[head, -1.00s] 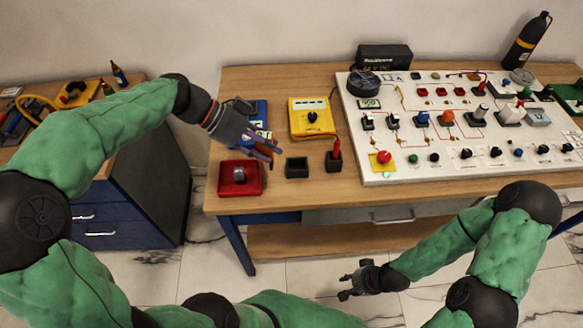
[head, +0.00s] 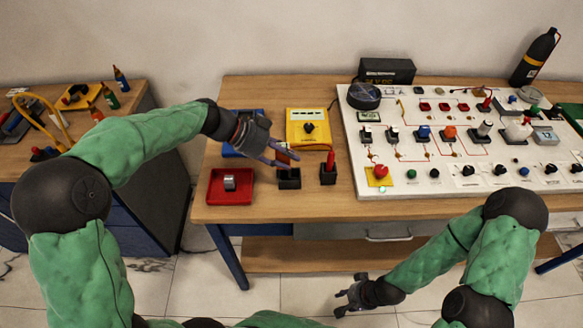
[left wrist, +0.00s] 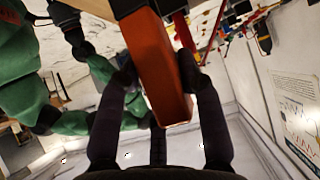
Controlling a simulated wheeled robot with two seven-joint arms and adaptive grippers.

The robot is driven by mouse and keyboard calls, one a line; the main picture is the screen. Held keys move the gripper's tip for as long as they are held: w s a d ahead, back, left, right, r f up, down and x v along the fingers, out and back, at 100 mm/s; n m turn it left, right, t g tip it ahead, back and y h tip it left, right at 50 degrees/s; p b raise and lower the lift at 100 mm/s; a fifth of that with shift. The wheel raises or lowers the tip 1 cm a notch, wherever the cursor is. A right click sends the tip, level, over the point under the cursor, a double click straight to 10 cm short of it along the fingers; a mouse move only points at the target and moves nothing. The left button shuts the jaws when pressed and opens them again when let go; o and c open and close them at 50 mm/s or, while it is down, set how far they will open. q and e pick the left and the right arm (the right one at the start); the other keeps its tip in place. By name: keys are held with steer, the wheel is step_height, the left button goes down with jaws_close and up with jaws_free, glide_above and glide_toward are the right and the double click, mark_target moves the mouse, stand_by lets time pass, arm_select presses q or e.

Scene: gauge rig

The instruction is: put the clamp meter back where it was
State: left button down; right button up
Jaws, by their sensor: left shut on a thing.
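My left gripper (head: 285,157) is shut on an orange-red, block-shaped body, which looks like the clamp meter (head: 283,155). In the left wrist view the orange-red body (left wrist: 155,70) lies between my fingers, its far end hidden by its own length. It is at the mouth of a small black square holder (head: 289,181) on the bench; I cannot tell how far it reaches inside. A second black holder (head: 328,176) to the right has a red piece upright in it. My right gripper (head: 350,293) is low in front of the bench, empty, fingers apart.
A red tray (head: 213,198) with a grey piece stands left of the holders. A yellow meter (head: 308,128) lies behind them, with a blue item (head: 250,116) beside it. A white panel (head: 440,185) with several knobs fills the right. Bare wood lies in front.

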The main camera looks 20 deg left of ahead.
arm_select(q)
steer(key=shift+w+d+f+b, duration=0.2)
steer(key=shift+w+f+b, duration=0.1)
steer(key=shift+f, duration=0.6)
steer(key=shift+w+d+f+b, duration=0.15)
steer(key=shift+w+f+b, duration=0.2)
steer(key=shift+f, duration=0.55)
steer(key=shift+w+d+f+b, duration=0.2)
steer(key=shift+w+f+b, duration=0.1)
steer(key=shift+f, duration=0.6)
steer(key=shift+s, duration=0.1)
steer(key=shift+f, duration=0.15)
steer(key=c, duration=0.8)
jaws_free()
steer(key=shift+r, duration=0.2)
steer(key=p+v, duration=0.3)
steer(key=v, duration=0.9)
